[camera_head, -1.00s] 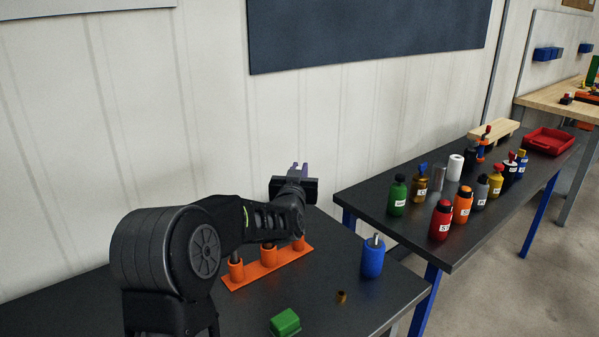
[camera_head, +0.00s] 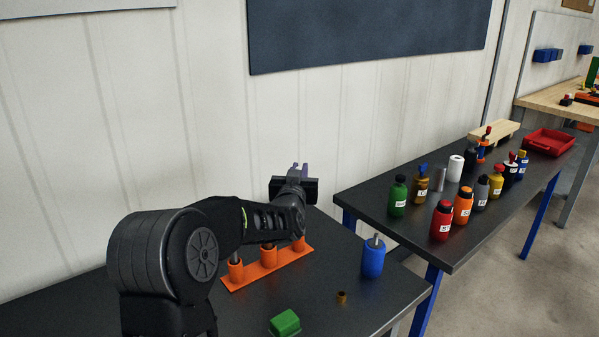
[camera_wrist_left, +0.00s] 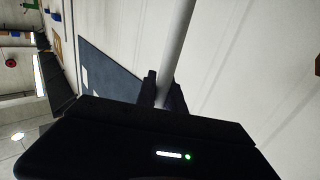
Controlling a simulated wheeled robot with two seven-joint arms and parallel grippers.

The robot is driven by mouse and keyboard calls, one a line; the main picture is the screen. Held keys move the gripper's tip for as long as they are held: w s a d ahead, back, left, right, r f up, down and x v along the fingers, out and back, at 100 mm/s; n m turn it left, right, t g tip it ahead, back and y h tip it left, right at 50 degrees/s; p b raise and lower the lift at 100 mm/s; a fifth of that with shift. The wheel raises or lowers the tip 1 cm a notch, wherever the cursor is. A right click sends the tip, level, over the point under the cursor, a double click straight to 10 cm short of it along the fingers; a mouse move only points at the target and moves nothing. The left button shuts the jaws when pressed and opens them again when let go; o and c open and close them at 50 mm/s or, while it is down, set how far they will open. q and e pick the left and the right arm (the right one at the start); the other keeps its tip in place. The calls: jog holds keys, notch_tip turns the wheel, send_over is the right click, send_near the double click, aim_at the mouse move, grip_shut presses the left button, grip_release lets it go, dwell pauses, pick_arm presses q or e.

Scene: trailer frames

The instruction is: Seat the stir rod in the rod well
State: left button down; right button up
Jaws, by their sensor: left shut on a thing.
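My left gripper (camera_head: 300,171) is raised above the back of the near dark table, its fingers pointing up. In the left wrist view its fingertips (camera_wrist_left: 162,92) are shut on a straight grey rod (camera_wrist_left: 178,42), which runs to the top edge of the picture. The rod hardly shows in the head view. An orange rack (camera_head: 265,268) with several upright round holders lies on the table below my wrist; my arm partly covers it. I cannot tell which opening is the rod well. My right gripper is out of view.
A blue cylinder (camera_head: 373,259) with a grey top stands right of the rack. A small brass piece (camera_head: 342,297) and a green block (camera_head: 285,322) lie in front. Coloured bottles (camera_head: 441,221) and a red tray (camera_head: 549,141) stand on another table. A wall rises behind.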

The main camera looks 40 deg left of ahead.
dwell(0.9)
pick_arm(q)
notch_tip(320, 180, down, 6)
jog(key=b, duration=0.7)
jog(key=shift+f, duration=0.25)
dwell(1.4)
jog(key=c, duration=1.4)
grip_release()
jog(key=shift+o, duration=0.2)
jog(key=v, duration=0.7)
jog(key=shift+s+d+b, duration=0.2)
jog(key=shift+s+b, duration=0.1)
jog(key=shift+s, duration=0.05)
